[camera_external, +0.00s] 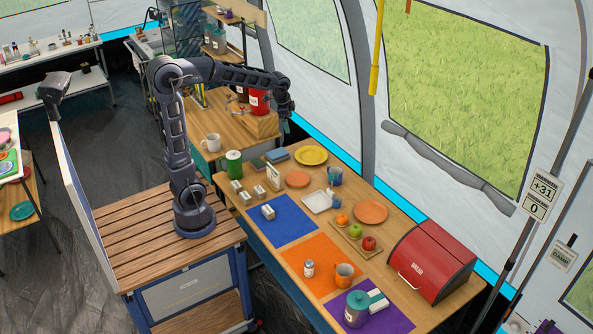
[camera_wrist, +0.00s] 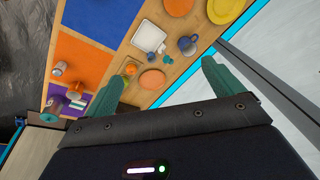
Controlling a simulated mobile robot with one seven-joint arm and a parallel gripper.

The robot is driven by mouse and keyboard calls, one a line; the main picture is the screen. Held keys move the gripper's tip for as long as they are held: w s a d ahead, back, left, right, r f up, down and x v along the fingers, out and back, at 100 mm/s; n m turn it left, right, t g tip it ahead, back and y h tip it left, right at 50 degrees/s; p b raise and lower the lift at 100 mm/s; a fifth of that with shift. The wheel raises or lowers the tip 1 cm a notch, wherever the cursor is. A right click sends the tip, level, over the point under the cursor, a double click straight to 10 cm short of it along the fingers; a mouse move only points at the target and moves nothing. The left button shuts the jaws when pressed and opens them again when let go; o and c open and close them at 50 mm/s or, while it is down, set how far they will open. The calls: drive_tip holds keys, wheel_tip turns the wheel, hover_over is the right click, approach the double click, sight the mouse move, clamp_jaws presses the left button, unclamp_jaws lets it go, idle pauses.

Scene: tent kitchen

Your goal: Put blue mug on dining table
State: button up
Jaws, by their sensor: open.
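A blue mug (camera_external: 335,176) stands on the wooden table (camera_external: 290,252) with coloured mats, near its tent-wall edge, between the yellow plate and the white tray. It also shows in the wrist view (camera_wrist: 186,45), above and between my fingers. My gripper (camera_external: 284,124) is raised over the far end of the table, apart from the mug. In the wrist view my gripper (camera_wrist: 163,84) has its two green fingers spread wide with nothing between them. Which table is the dining table cannot be told for sure.
Near the mug are a yellow plate (camera_external: 311,155), a white tray (camera_external: 317,202) and an orange plate (camera_external: 370,212). The blue mat (camera_external: 282,224) is mostly clear.

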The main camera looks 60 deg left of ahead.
drive_tip(key=s+n+t, duration=0.2)
drive_tip(key=s+n, duration=0.6)
drive_tip(key=s, duration=1.9)
drive_tip(key=shift+s+r, duration=0.15)
drive_tip(key=shift+s, duration=0.1)
drive_tip(key=shift+o, duration=0.9)
